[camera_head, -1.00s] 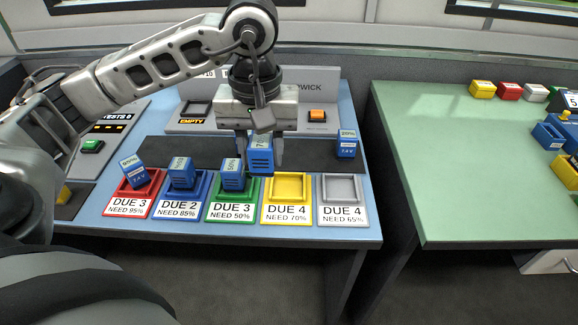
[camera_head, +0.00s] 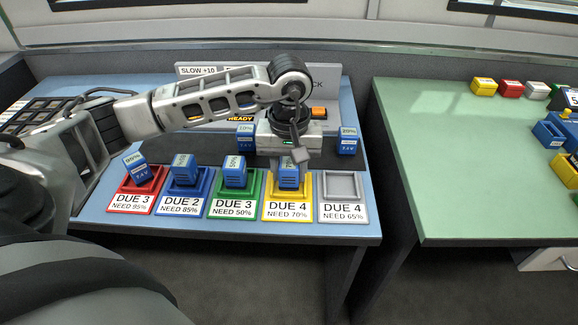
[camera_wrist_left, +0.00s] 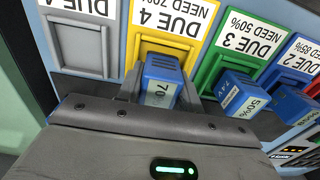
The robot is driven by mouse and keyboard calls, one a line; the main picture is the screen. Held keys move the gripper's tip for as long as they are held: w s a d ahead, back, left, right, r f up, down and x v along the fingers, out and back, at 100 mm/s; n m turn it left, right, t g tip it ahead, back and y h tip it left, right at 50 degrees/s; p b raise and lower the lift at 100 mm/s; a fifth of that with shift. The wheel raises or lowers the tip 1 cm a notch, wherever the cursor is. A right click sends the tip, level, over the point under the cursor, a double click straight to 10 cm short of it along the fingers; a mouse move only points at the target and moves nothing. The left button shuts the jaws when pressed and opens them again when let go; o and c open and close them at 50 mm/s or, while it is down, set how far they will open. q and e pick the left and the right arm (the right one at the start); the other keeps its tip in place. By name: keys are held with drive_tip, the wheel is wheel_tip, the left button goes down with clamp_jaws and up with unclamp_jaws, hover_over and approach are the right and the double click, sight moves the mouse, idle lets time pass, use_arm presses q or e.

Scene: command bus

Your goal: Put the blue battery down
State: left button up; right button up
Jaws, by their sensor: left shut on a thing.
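The blue battery (camera_head: 288,177), marked 70 in the left wrist view (camera_wrist_left: 161,70), is upright at the yellow tray (camera_head: 271,207). Its lower end is over or in the tray's socket; I cannot tell whether it rests on the bottom. My left gripper (camera_head: 288,166) is shut on the battery's upper part, and its fingers also show in the left wrist view (camera_wrist_left: 155,94). The yellow tray's label reads DUE 4, NEED 70%. My right gripper is not in view.
Blue batteries stand in the red tray (camera_head: 120,204), blue tray (camera_head: 166,205) and green tray (camera_head: 215,205). The grey tray (camera_head: 342,187) is empty. Two other blue batteries (camera_head: 347,142) (camera_head: 245,138) stand behind the row. A green table (camera_head: 440,170) is at right.

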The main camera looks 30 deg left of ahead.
sight(289, 163)
use_arm(q)
drive_tip(key=shift+f, duration=0.1)
drive_tip(key=o, duration=1.1)
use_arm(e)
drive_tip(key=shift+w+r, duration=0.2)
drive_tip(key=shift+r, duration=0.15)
use_arm(q)
drive_tip(key=shift+r, duration=0.55)
wheel_tip(289, 163, up, 11)
drive_tip(key=shift+f, duration=0.2)
drive_tip(key=shift+r, duration=0.35)
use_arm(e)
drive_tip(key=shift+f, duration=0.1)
